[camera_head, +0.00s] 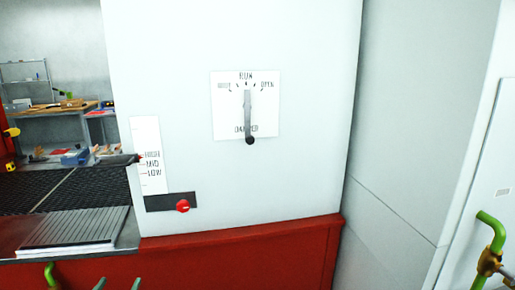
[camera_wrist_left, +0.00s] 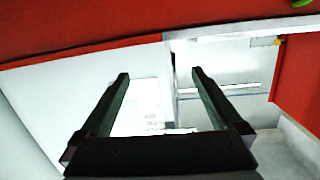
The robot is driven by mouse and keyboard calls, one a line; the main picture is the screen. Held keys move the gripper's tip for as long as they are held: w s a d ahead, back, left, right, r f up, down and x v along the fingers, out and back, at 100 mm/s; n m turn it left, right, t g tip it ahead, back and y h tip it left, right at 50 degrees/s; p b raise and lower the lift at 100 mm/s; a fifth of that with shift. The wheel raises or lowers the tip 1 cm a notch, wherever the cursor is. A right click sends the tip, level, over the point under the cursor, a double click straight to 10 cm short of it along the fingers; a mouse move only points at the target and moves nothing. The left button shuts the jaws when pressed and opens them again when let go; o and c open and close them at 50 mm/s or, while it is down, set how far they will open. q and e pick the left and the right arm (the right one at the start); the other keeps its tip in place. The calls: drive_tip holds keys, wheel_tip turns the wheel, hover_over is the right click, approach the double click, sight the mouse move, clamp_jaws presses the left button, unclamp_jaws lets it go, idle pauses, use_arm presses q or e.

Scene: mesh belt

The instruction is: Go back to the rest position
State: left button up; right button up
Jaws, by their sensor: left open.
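My left gripper (camera_head: 118,284) shows only as two fingertips at the bottom edge of the head view, in front of the red base. In the left wrist view my left gripper (camera_wrist_left: 160,74) is open, its two dark fingers well apart with nothing held between them. The rest of the left arm is hidden below the head view. My right gripper is not in view.
A white cabinet with a lever dial (camera_head: 246,105) and a red knob (camera_head: 183,206) stands on a red base (camera_head: 240,247). A dark mesh belt (camera_head: 95,189) lies left. Green pipes show at lower left (camera_head: 51,275) and right (camera_head: 489,240).

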use_arm(q)
drive_tip(key=s+d+f+m+g+h, duration=0.1)
drive_tip(key=s+d+f+g+h, duration=0.2)
drive_tip(key=s+d+f, duration=0.6)
drive_tip(key=s+d+f+m+g+h, duration=0.2)
drive_tip(key=s+d+f+g, duration=0.1)
drive_tip(key=s+d+f, duration=0.7)
drive_tip(key=s+d, duration=0.4)
drive_tip(key=s, duration=0.2)
drive_tip(key=shift+m+g+h, duration=0.3)
drive_tip(key=shift+h, duration=0.1)
drive_tip(key=shift+a+f, duration=0.1)
